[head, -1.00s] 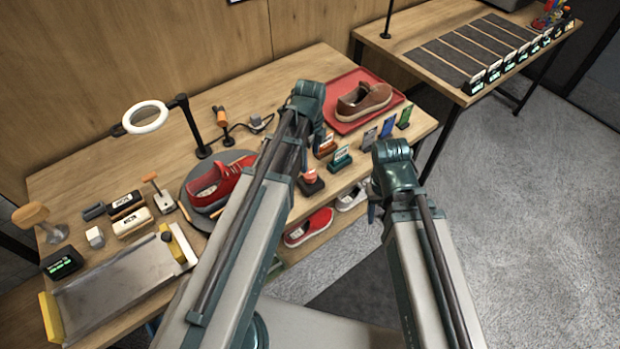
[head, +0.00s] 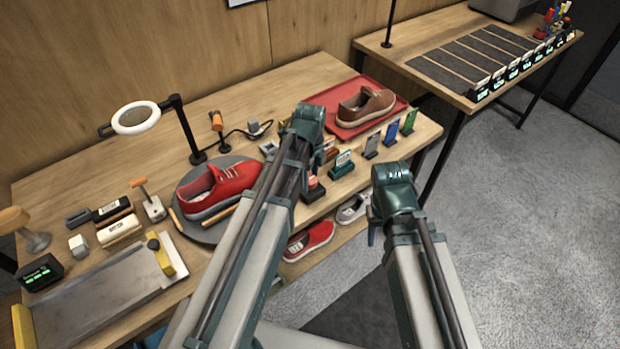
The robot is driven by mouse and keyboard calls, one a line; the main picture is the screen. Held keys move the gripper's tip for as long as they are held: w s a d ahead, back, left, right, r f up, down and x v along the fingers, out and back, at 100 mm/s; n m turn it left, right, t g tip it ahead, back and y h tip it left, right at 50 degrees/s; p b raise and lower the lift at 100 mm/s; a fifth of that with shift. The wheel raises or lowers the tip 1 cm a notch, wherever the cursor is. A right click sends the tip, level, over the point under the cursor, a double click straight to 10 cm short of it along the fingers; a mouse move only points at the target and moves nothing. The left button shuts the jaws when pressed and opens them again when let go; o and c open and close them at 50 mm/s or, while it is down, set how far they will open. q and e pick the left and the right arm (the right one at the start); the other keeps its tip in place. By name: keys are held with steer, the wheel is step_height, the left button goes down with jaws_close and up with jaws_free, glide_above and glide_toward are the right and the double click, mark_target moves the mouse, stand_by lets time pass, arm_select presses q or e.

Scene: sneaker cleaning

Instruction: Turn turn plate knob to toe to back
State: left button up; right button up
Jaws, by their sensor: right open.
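The grey round turn plate (head: 185,228) lies on the workbench with a red sneaker (head: 225,183) on top. The sneaker's opening is towards the left and its toe points right, slightly to the back. A wooden stick-like piece (head: 219,216) shows at the plate's front; I cannot tell whether it is the knob. My left arm crosses in front of the plate's right side, and its gripper (head: 306,122) is mostly hidden behind the arm's end, so its jaws are unclear. My right gripper (head: 373,222) hangs right of the bench's front edge, partly hidden, open and apart from the plate.
A ring lamp (head: 136,118) stands behind the plate. A red tray (head: 345,88) holds a brown shoe. Several small stands line the front right. Brushes and a metal tray (head: 105,295) lie left. More shoes (head: 309,240) sit on the lower shelf. Floor is clear at right.

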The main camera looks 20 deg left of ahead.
arm_select(q)
jaws_close()
steer(key=n, duration=0.8)
steer(key=shift+n, duration=0.4)
steer(key=n, duration=0.4)
steer(key=shift+n, duration=2.4)
